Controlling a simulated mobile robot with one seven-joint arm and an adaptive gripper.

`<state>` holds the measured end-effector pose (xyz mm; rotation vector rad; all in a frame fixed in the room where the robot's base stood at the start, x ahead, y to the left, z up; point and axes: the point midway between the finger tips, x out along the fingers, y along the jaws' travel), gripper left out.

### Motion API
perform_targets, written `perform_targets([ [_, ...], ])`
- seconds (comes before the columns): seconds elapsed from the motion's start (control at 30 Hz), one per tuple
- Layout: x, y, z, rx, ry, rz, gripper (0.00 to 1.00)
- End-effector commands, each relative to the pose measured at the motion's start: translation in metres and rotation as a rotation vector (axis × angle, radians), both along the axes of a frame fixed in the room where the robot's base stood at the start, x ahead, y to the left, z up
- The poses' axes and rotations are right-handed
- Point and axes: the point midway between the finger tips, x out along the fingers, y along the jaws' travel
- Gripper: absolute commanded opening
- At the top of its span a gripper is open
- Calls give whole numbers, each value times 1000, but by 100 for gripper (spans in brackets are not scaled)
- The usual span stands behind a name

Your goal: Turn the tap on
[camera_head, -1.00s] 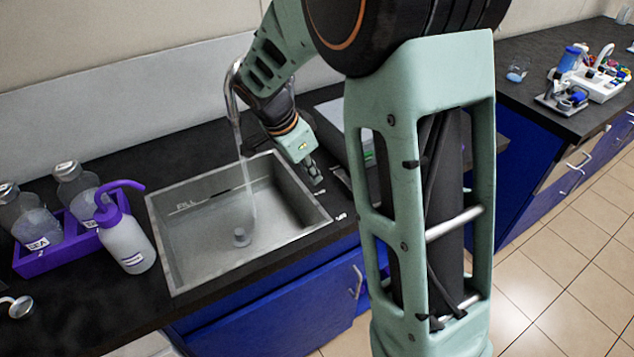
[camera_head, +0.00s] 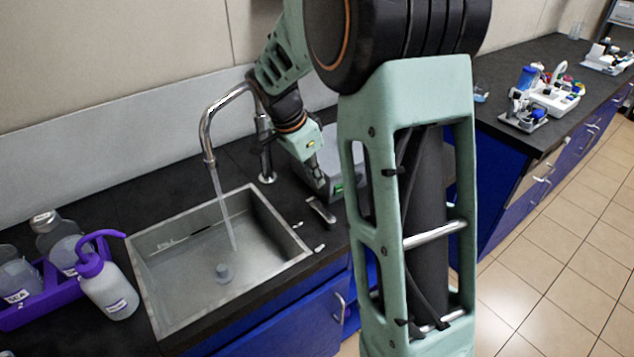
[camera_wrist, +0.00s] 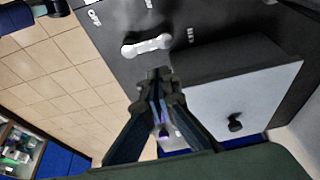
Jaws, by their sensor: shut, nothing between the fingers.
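The chrome tap (camera_head: 207,125) arches over the grey sink (camera_head: 290,250), and a thin stream of water runs from its spout into the basin. A small metal lever (camera_head: 321,210) lies on the black counter at the sink's right corner. It also shows in the wrist view as a pale lever (camera_wrist: 146,46) among white counter markings, one reading OFF. My gripper (camera_head: 318,184) is just above and behind the lever in the head view. In the wrist view its closed, empty fingertips (camera_wrist: 158,76) appear just below the lever, apart from it in the picture.
A grey box-like device (camera_wrist: 245,95) stands beside the lever, close to my fingers. A white wash bottle with a purple spout (camera_head: 108,290) and a purple rack (camera_head: 45,305) of bottles stand left of the sink. Lab items (camera_head: 550,98) sit on the far right counter.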

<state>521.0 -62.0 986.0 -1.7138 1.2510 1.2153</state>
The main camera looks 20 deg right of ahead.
Motion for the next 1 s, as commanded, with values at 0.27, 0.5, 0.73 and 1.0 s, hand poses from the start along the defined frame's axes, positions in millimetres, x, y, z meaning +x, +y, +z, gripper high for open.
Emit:
perform_targets([
  [0.27, 4, -16, -50, 1, 4, -1, 0],
  [0.5, 8, -25, -77, 0, 1, 0, 0],
  [0.73, 8, -27, -82, 0, 0, 0, 0],
  [1.0, 8, -26, -83, 0, -1, 4, 0],
])
